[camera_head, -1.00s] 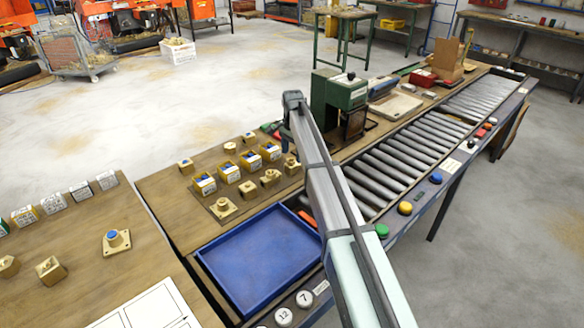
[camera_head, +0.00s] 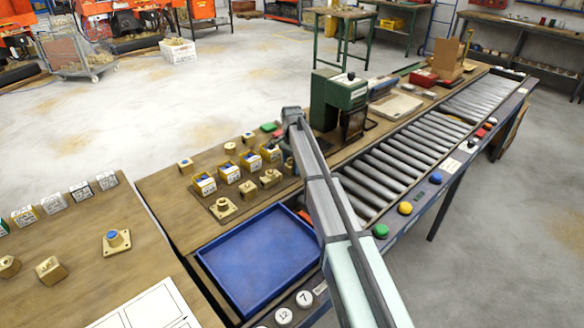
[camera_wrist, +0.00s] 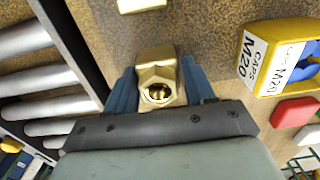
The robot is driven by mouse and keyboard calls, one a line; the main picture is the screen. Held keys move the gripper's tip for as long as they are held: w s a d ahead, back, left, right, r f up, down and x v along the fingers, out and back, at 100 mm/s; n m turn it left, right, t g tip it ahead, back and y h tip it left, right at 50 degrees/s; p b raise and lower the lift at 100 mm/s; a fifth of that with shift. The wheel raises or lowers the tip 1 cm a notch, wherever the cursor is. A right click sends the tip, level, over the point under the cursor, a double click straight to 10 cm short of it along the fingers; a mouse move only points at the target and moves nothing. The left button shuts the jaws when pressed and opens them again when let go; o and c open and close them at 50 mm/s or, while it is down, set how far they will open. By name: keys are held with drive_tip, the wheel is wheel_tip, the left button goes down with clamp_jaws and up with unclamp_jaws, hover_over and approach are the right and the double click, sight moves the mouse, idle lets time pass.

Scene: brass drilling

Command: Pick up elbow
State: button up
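In the wrist view, a brass fitting (camera_wrist: 157,75) with a hex-shaped open end lies between the two blue fingers of my gripper (camera_wrist: 158,66); it looks like the elbow. The fingers stand close on both sides of it. I cannot tell whether they press on it or leave a thin gap. In the head view, my gripper (camera_head: 288,161) is low over the right edge of the wooden board with the brass parts, partly hidden by my arm. The fitting there is mostly covered.
Other brass fittings (camera_head: 270,178) and yellow-and-white part boxes (camera_head: 204,184) stand close to the left. An M20 caps box (camera_wrist: 280,62) is right of the fingers in the wrist view. An empty blue tray (camera_head: 262,262) is in front; conveyor rollers (camera_head: 385,168) and a green machine (camera_head: 345,92) lie beyond.

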clamp_jaws()
idle(0.4)
